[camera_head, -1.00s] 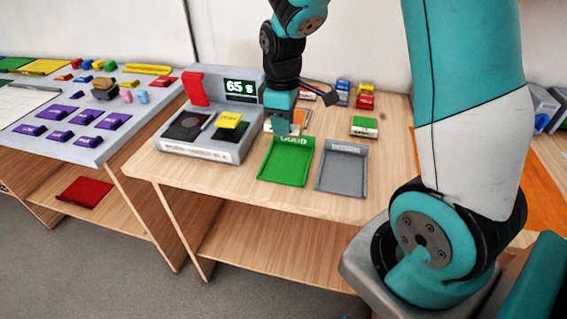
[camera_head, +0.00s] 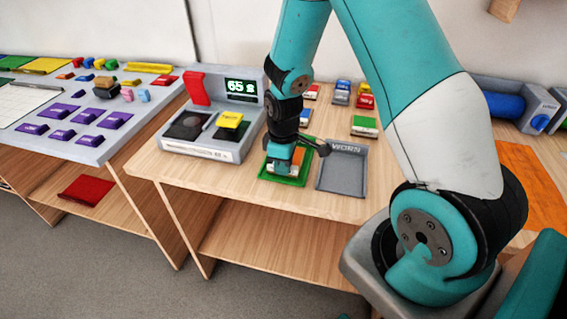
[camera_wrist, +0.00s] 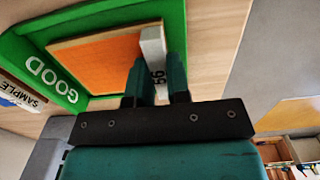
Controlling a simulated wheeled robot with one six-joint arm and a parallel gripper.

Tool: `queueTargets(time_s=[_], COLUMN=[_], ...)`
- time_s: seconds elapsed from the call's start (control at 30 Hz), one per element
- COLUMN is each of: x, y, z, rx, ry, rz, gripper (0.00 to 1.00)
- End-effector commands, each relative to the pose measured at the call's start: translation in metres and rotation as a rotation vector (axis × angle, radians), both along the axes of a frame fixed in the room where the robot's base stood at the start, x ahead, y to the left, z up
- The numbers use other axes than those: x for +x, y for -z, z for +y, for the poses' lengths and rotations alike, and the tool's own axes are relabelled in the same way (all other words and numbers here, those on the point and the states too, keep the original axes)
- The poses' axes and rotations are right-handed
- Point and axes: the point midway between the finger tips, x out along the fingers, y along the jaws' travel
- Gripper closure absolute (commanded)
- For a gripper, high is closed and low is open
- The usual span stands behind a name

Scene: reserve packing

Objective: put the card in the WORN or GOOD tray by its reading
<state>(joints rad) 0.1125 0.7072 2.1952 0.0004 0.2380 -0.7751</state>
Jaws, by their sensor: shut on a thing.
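My gripper (camera_wrist: 158,76) is shut on that strip. The card lies within the walls of the green GOOD tray (camera_wrist: 172,18); I cannot tell if it touches the tray floor. In the head view my gripper (camera_head: 281,163) is low over the GOOD tray (camera_head: 285,182), with part of the orange card (camera_head: 298,157) showing beside it. The grey WORN tray (camera_head: 340,183) stands empty just to the right. The tester's display (camera_head: 241,87) reads about "65 s".
The grey tester (camera_head: 200,150) with a red part and a yellow block (camera_head: 229,121) stands left of the trays. Several coloured packs (camera_head: 364,126) stand behind the trays. A grey board with purple blocks (camera_head: 88,117) is at far left.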

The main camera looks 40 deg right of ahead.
Motion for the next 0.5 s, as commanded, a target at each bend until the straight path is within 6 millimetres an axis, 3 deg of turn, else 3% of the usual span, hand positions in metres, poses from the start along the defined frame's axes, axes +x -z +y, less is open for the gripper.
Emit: queueTargets(time_s=[0.1, 0.13, 0.23, 0.5], x=[0.0000, 0.0000, 0.0000, 0.0000], y=[0.0037, 0.0030, 0.0025, 0.0014], z=[0.0000, 0.0000, 0.0000, 0.0000], rx=[0.000, 0.000, 0.000, 0.000], ry=[0.000, 0.000, 0.000, 0.000], rz=[0.000, 0.000, 0.000, 0.000], gripper=[1.00, 0.78, 0.57, 0.57])
